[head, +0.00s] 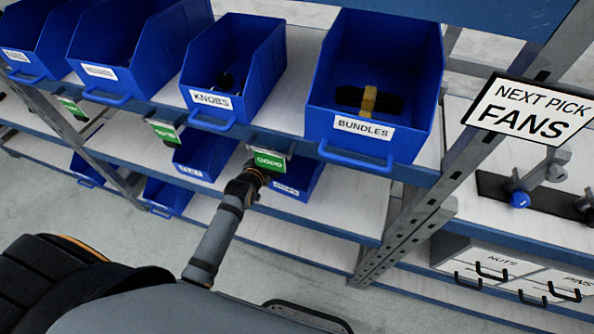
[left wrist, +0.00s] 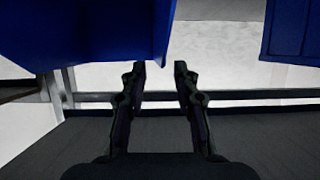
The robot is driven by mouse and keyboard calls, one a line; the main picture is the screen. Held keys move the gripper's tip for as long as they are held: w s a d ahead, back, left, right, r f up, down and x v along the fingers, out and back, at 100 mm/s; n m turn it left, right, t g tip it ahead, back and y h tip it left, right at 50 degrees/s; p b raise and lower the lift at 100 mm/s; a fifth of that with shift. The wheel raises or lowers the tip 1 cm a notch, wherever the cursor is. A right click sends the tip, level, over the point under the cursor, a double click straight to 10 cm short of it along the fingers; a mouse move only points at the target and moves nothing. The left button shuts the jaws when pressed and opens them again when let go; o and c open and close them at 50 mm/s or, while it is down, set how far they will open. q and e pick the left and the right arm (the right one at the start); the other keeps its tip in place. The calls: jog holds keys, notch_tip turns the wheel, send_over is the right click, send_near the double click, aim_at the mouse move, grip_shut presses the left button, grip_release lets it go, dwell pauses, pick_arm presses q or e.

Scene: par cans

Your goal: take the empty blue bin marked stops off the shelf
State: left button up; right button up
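On the lower shelf in the head view, a blue bin (head: 304,181) stands partly behind a green tag and the upper shelf; its label is mostly hidden and I cannot read it surely as stops. Whether it is empty is hidden. My left arm reaches up to the front of this bin, and the fingers are hidden behind the tag there. In the left wrist view my left gripper (left wrist: 160,68) is open with nothing between its fingertips. A blue bin (left wrist: 90,30) fills the upper left, close to the fingertips; I cannot tell if they touch. My right gripper is not in view.
The upper shelf holds the Knobs bin (head: 230,75), the Bundles bin (head: 415,110) with a dark bundle, and others. Another lower bin (head: 200,155) stands left of my wrist. A metal post (head: 425,205) stands right.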

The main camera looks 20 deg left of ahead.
aim_at(275, 153)
pick_arm(q)
jog(key=x, duration=0.4)
jog(key=shift+s+a+f, duration=0.1)
jog(key=shift+a+f, duration=0.05)
jog(key=shift+f, duration=0.15)
jog(key=shift+s+r, duration=0.1)
jog(key=shift+c, duration=0.6)
grip_shut()
